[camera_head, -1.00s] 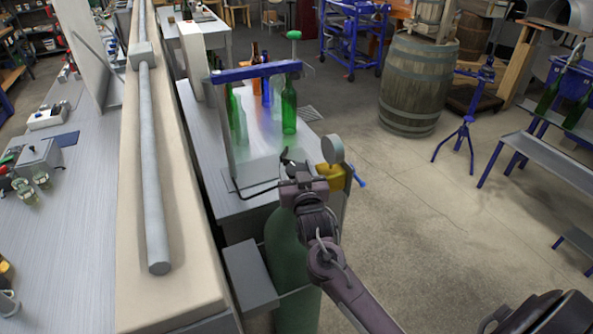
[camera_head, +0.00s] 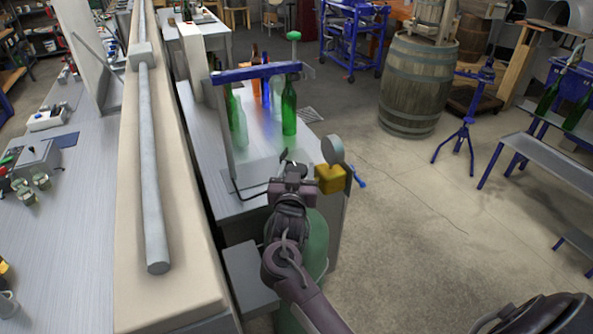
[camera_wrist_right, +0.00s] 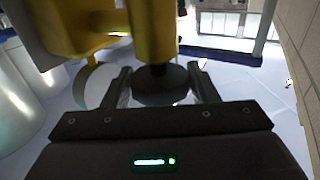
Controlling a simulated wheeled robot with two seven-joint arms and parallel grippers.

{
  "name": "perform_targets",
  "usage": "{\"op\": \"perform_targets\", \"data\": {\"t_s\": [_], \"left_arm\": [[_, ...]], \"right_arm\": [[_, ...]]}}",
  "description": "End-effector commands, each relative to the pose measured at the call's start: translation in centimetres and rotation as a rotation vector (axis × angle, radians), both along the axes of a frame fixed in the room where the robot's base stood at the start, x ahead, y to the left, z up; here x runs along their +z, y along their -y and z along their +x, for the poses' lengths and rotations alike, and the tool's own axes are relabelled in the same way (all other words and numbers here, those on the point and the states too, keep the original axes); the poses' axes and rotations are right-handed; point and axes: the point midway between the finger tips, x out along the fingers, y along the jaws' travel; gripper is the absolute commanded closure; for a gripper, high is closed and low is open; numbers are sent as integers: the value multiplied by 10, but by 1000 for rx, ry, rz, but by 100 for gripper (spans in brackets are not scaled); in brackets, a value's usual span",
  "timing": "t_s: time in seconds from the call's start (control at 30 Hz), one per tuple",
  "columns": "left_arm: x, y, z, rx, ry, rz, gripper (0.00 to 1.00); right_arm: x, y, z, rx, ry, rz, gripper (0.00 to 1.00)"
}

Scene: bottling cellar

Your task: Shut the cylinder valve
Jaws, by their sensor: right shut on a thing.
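The green cylinder (camera_head: 317,243) stands at the near end of the bench, partly hidden behind my right arm. The yellow valve body (camera_head: 330,180) with a round grey gauge (camera_head: 332,150) and a blue lever (camera_head: 358,176) shows at its top. My right gripper (camera_head: 288,160) is beside the yellow body, on its left. In the right wrist view, the black round valve knob (camera_wrist_right: 160,84) sits between the fingers of my right gripper (camera_wrist_right: 164,90), below the yellow body (camera_wrist_right: 155,30). The gripper is shut on this knob. My left gripper is not in view.
The bench (camera_head: 205,150) carries green bottles (camera_head: 289,108) and a frame with a blue crossbar (camera_head: 255,72) just beyond the gripper. A beige ledge with a grey pipe (camera_head: 152,170) runs along the left.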

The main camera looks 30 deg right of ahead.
Motion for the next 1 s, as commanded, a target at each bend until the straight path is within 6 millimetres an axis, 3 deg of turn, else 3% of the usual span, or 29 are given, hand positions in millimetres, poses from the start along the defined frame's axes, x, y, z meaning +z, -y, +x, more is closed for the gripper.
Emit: {"op": "perform_targets", "data": {"t_s": [0.03, 0.07, 0.13, 0.47, 0.8, 1.0], "left_arm": [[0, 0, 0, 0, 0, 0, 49], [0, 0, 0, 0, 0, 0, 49], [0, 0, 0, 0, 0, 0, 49], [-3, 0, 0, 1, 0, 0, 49], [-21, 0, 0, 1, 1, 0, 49], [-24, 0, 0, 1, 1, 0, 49]], "right_arm": [[0, 0, 0, 0, -1, -1, 70], [0, 0, 0, 1, 0, -1, 45], [0, 0, 0, 1, 0, -1, 39], [-1, -3, -4, 2, 1, 0, 39], [-4, -33, -49, 2, -1, 3, 39], [-1, -43, -64, 0, 1, 1, 39]]}}
